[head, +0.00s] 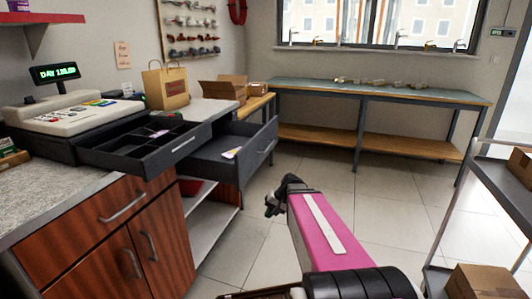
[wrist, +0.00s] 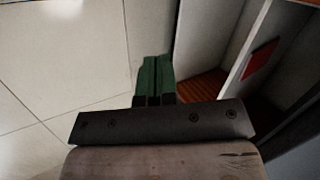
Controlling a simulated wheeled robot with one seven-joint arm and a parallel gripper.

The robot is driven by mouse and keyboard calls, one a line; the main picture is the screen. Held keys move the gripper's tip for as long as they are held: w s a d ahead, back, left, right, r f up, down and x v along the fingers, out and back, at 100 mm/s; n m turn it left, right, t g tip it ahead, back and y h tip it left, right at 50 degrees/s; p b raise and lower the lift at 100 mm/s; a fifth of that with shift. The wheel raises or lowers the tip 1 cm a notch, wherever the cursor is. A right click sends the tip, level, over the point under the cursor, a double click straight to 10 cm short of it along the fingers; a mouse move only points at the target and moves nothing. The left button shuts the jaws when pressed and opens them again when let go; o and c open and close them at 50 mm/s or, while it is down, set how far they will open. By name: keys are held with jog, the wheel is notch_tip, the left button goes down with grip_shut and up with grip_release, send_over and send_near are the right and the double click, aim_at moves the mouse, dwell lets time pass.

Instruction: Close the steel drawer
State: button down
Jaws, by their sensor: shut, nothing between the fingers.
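The steel drawer (head: 258,156) is a dark grey drawer in the counter's right part. It is pulled out towards the aisle, with a bar handle on its front and a small pale item (head: 231,153) inside. My gripper (head: 272,205) is in front of and below the drawer front, apart from it, over the floor. In the wrist view, its green fingers (wrist: 154,78) are together with nothing between them. The drawer does not clearly show in the wrist view.
The black till drawer (head: 120,152) also stands open, beside the steel drawer. Open shelves (head: 205,222) are below the counter; shelving (wrist: 210,48) also shows right of my fingers in the wrist view. A cart (head: 490,175) stands at the right. The tiled floor (head: 320,180) between is clear.

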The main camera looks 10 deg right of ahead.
jog(key=w+d+r+m+t+y, duration=0.25)
jog(key=w+d+r+y, duration=0.35)
jog(key=w, duration=0.4)
jog(key=t+y, duration=0.3)
jog(key=t, duration=0.2)
send_near(262, 150)
jog(key=shift+m, duration=0.45)
jog(key=x, duration=0.7)
jog(key=shift+a, duration=0.35)
jog(key=shift+a, duration=0.1)
